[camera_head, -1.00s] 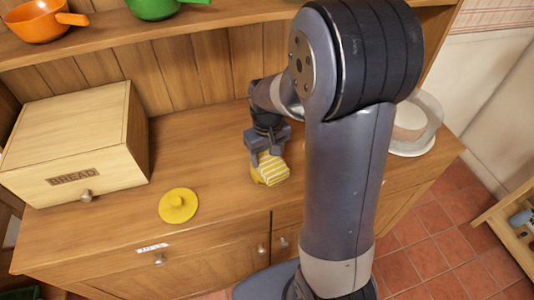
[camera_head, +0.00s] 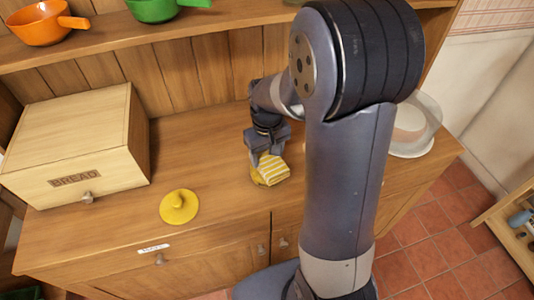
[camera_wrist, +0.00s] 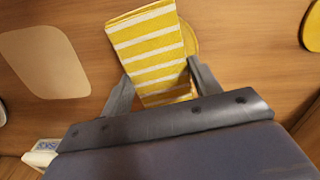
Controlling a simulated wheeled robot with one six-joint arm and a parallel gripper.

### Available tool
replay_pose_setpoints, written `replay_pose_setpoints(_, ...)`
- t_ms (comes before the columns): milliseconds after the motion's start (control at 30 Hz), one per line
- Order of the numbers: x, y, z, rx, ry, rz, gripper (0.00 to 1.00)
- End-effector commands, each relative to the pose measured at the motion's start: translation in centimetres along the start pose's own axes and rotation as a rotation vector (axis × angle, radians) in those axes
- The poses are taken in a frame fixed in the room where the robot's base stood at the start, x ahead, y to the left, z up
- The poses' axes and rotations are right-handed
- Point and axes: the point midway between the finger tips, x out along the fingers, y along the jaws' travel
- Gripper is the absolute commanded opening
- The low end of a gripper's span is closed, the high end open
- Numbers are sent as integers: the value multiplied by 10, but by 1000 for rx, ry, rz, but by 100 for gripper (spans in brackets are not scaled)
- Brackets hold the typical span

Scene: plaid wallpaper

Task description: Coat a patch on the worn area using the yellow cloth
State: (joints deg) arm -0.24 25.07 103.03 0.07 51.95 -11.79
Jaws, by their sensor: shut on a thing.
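My gripper (camera_head: 267,157) is shut on the yellow cloth (camera_head: 273,172), a folded piece with white stripes, low over the wooden counter. In the wrist view the cloth (camera_wrist: 150,50) stands between the two fingers (camera_wrist: 158,88). A round yellow edge (camera_wrist: 190,38) shows behind the cloth, mostly hidden; I cannot tell whether they touch. A pale patch with rounded corners (camera_wrist: 45,62), which looks like the worn area, lies on the wood to the left of the cloth in the wrist view. In the head view my arm hides this patch.
A yellow knobbed lid (camera_head: 179,206) lies on the counter (camera_head: 115,222) left of the cloth. A bread box (camera_head: 80,150) stands further left. Orange (camera_head: 42,24) and green (camera_head: 155,8) pans sit on the shelf above.

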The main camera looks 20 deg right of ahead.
Motion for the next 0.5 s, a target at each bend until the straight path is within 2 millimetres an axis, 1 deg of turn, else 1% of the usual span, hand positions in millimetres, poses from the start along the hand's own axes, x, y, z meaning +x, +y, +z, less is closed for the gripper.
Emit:
replay_pose_setpoints(33, -9, 0, 0, 0, 1, 0, 41)
replay_pose_setpoints(500, -47, 0, -1, 0, 3, 1, 41)
